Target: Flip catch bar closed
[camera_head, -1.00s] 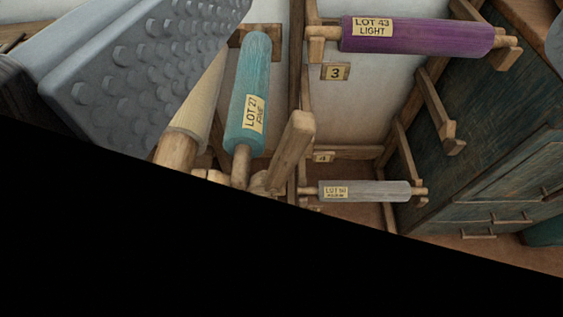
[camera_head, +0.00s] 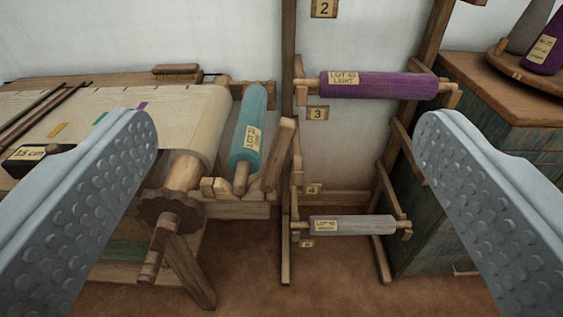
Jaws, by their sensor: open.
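A short, thick wooden bar (camera_head: 279,154), which looks like the catch bar, stands raised and tilted, its upper end leaning right. Its lower end meets the wooden holder at the right end of the loom. Beside it on the left, a teal roll (camera_head: 249,122) labelled LOT 27 lies in that holder, its near wooden end resting between small blocks. The bar is not across the roll. My gripper (camera_head: 284,122) is wide open and empty, with one studded grey finger on each side of the view. The bar and roll show between the fingers, farther off and untouched.
The loom's cloth beam (camera_head: 184,168) and toothed wheel (camera_head: 170,212) with its handle are left of the bar. A rack post (camera_head: 288,60) stands close behind it. The rack holds a purple roll (camera_head: 385,85) and a grey roll (camera_head: 351,225). A green cabinet (camera_head: 500,120) is at right.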

